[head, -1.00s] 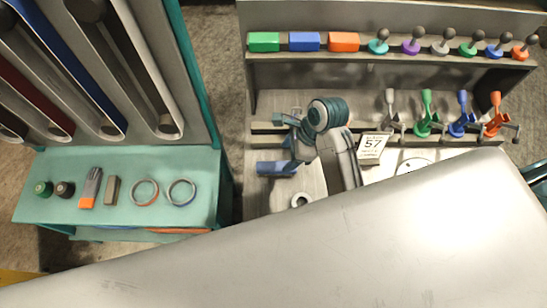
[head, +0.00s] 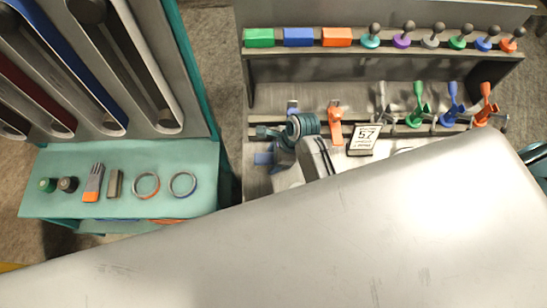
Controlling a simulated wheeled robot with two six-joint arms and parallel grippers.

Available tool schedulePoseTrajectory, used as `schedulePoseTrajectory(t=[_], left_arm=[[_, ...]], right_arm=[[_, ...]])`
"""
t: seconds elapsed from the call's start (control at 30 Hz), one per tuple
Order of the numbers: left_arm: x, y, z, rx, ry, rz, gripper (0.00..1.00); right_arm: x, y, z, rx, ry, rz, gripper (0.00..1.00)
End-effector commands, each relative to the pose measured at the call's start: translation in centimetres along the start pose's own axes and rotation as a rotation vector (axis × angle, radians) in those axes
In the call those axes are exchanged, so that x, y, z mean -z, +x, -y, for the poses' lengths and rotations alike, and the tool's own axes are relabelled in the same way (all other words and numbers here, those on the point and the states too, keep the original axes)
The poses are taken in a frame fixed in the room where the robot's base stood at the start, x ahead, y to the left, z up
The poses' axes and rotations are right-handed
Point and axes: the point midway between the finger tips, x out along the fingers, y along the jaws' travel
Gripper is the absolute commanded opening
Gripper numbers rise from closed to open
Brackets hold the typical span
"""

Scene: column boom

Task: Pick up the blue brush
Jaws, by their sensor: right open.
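A blue piece (head: 264,158), which looks like the blue brush, lies on the shelf's lower ledge. My right gripper (head: 269,141) is beside it and partly covers it; its bristles cannot be made out. The right gripper is dark teal, open, and points to the left. I cannot tell whether it touches the blue piece. Another blue part (head: 292,106) shows just behind the gripper, mostly hidden. My left gripper is not in view.
An orange tool (head: 336,128) and a "57" card (head: 364,139) stand right of the gripper. Clamps line the rack, including a green one (head: 418,105). Coloured blocks and knobs fill the upper shelf (head: 390,68). A teal bench (head: 125,205) at left holds an orange-handled brush (head: 92,184).

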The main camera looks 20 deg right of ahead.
Motion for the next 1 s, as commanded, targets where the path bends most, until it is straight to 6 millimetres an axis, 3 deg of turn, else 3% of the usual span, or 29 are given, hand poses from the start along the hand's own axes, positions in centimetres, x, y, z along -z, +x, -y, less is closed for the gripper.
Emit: schedulePoseTrajectory(t=[0.13, 0.8, 1.0], left_arm=[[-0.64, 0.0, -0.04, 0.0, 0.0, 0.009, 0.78], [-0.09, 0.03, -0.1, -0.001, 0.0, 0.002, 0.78], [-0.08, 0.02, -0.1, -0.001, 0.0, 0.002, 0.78]], right_arm=[[0.01, 0.01, -0.01, 0.0, 0.0, 0.0, 0.6], [0.21, 0.45, -0.03, -0.001, 0.0, 0.0, 0.6], [0.2, 0.44, -0.02, -0.001, 0.0, 0.0, 0.23]])
